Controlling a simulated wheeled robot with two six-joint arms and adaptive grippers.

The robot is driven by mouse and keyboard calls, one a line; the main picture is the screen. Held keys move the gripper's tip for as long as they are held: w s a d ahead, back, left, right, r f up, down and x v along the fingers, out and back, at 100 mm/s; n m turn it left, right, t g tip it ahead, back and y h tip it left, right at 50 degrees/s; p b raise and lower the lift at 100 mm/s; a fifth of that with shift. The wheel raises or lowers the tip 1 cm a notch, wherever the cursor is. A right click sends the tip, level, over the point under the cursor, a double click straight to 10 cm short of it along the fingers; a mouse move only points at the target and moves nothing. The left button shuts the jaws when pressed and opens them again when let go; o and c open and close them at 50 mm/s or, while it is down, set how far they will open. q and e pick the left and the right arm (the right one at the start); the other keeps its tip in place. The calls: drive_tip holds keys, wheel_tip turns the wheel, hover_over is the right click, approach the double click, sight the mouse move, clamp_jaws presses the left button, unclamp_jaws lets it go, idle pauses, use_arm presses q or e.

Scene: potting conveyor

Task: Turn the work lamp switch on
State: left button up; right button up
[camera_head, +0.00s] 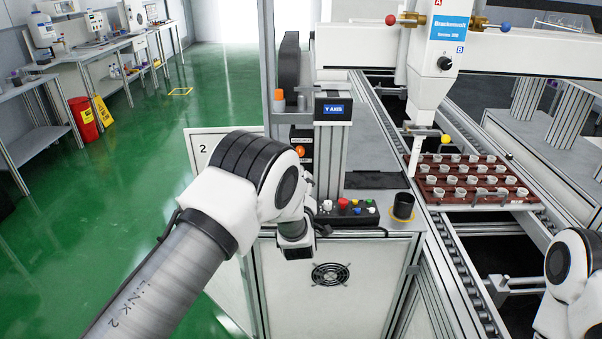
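No work lamp switch can be told for sure by a label. A black control box (346,214) with red, green, yellow, blue and white knobs and buttons sits on the cabinet's top front edge. A dark switch box with an orange knob (299,151) is on the post behind it, partly covered by my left arm. My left arm reaches in from the left; its dark end, with my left gripper (318,229), is at the left front of the control box. The fingers are too small and dark to read, and contact is unclear. Only part of my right arm shows at lower right; its gripper is out of view.
A black cup (403,205) stands on a yellow ring right of the control box. A Y AXIS display (333,109) is on the post above. A brown tray (475,193) of small pots lies on the conveyor. The green floor (130,190) at left is open.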

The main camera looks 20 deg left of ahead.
use_arm(q)
drive_tip(key=x, duration=0.5)
drive_tip(key=shift+p, duration=0.4)
drive_tip(key=shift+f, duration=0.1)
clamp_jaws()
